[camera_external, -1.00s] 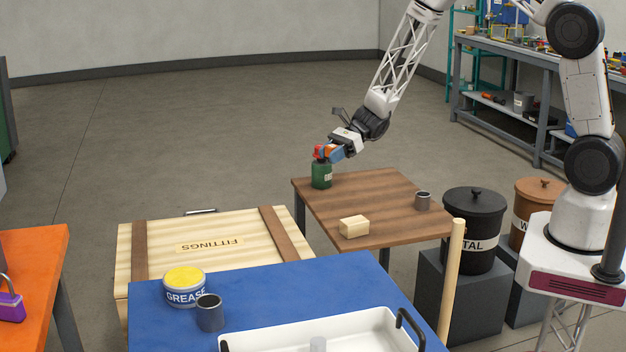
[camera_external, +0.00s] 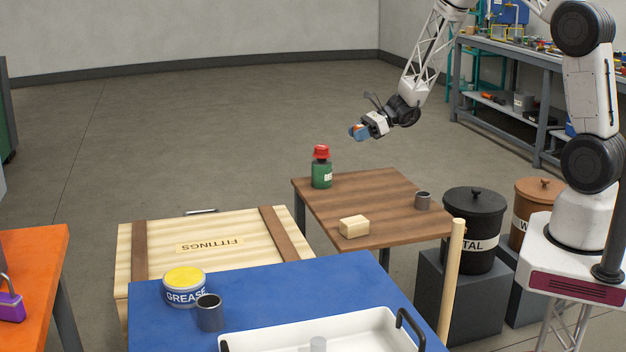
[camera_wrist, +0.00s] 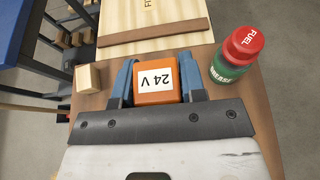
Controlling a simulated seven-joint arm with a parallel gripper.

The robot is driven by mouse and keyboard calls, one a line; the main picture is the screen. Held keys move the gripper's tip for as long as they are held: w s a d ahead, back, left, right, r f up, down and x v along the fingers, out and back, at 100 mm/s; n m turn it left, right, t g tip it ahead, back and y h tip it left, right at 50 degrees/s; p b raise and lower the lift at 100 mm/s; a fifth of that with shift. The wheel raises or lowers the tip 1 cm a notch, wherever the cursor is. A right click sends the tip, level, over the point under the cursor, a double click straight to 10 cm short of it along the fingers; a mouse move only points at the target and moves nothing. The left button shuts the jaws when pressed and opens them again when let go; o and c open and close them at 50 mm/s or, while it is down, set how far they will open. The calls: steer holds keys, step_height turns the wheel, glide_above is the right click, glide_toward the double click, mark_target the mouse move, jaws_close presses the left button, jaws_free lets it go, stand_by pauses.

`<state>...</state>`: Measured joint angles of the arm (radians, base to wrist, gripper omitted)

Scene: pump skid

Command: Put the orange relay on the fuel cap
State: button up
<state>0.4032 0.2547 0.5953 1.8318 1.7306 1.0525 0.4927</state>
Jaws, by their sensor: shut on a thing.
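The orange relay (camera_wrist: 156,82), with a white "24 V" label, is held between the two blue fingers of my gripper (camera_wrist: 157,80). In the external view my gripper (camera_external: 359,131) is in the air, above and to the right of the green bottle (camera_external: 321,175), clear of it. The red fuel cap (camera_external: 321,152) sits on top of this bottle at the far left corner of the wooden table. In the wrist view the cap (camera_wrist: 244,40) reads "FUEL" and lies to the right of the gripper. Nothing rests on the cap.
A wooden crate marked FITTINGS (camera_external: 205,243) and a blue table (camera_external: 280,288) stand nearer the camera. The air around the cap is free.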

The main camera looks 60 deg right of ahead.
steer(key=shift+w, duration=0.1)
stand_by(0.3)
glide_above(320, 146)
steer(key=shift+a+f, duration=0.1)
steer(key=shift+f, duration=0.65)
stand_by(0.3)
steer(key=shift+f, duration=1.75)
steer(key=shift+f, duration=0.1)
steer(key=o, duration=0.9)
